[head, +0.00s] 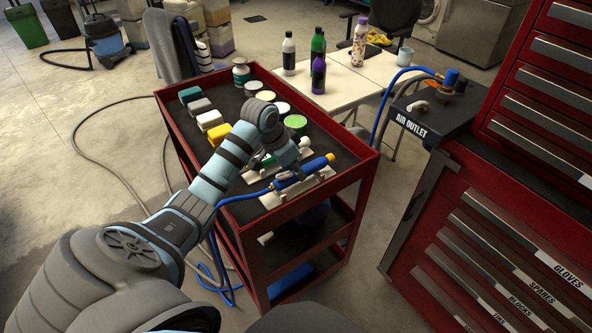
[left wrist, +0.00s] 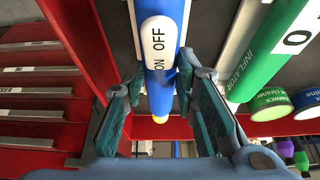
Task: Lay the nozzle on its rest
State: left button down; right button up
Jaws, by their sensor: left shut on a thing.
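The blue nozzle (head: 312,169) with a yellow tip lies level over the front of the red cart's top, with a blue hose at its left end. My left gripper (head: 291,172) reaches down and is shut on the nozzle. In the left wrist view the nozzle (left wrist: 158,78), with a white ON/OFF plate, runs between the fingers of my left gripper (left wrist: 163,108). A pale rest (head: 298,192) shows under and beside the nozzle; I cannot tell whether they touch. My right gripper is not in view.
A green inflator (left wrist: 262,62) lies beside the nozzle. Tins (head: 295,122) and sponges (head: 209,120) stand farther back on the red cart (head: 359,170). The air outlet (head: 425,118) and a red drawer cabinet (head: 480,215) stand to the right. Bottles stand on a white table (head: 345,84) behind.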

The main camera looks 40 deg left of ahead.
pick_arm(q)
jog(key=shift+f, duration=0.4)
jog(key=c, duration=1.3)
grip_release()
jog(key=shift+f, duration=0.1)
jog(key=p+v, duration=0.2)
jog(key=v, duration=1.1)
jog(key=shift+w+p, duration=0.2)
jog(key=shift+p, duration=0.15)
jog(key=shift+d, duration=0.1)
